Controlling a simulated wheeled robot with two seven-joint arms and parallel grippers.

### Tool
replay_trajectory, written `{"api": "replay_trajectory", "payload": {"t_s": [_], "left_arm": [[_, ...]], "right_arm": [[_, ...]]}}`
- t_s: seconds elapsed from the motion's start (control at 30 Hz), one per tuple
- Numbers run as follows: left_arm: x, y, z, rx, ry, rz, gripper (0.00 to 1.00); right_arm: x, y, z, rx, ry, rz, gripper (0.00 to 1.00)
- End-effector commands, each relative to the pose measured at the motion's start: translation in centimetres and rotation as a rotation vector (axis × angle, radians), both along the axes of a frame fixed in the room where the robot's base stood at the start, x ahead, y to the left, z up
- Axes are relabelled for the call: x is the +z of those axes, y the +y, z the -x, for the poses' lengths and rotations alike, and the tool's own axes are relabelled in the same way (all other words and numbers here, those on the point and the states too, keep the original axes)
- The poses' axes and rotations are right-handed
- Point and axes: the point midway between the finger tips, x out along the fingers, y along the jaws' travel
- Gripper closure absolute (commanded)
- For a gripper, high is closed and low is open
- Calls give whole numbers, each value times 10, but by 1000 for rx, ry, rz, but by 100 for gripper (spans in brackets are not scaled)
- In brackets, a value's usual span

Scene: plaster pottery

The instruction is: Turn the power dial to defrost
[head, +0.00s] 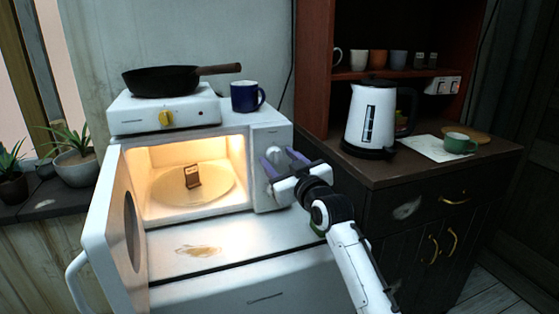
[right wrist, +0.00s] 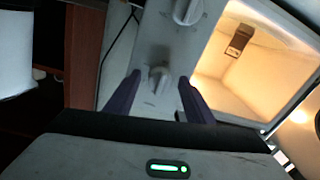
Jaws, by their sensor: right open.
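The white microwave (head: 200,133) stands with its door (head: 115,235) swung open to the left and its inside lit. Its control panel (head: 268,135) on the right carries two pale round dials. My right gripper (head: 281,161) is open in front of the upper part of the panel. In the right wrist view, which looks upside down, one dial (right wrist: 158,78) lies between the open fingers (right wrist: 160,86). The other dial (right wrist: 188,11) is beyond them. Contact with the dial is not clear. Dial markings are too small to read. My left gripper is out of view.
A small dark object (head: 192,177) stands on the glowing turntable (head: 220,192). A hot plate with a black pan (head: 160,79) and a blue mug (head: 246,96) sit on top. A white kettle (head: 369,118) stands on the dark cabinet to the right.

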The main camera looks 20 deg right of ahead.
Motion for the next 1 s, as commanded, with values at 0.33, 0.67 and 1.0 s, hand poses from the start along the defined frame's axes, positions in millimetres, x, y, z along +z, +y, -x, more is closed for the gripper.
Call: {"api": "replay_trajectory", "payload": {"t_s": [0.33,0.67,1.0], "left_arm": [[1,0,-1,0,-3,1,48],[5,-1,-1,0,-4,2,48],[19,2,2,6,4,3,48]], "right_arm": [[0,0,0,0,0,0,82],[1,0,0,1,0,24,92],[5,-1,0,0,-7,221,92]]}}
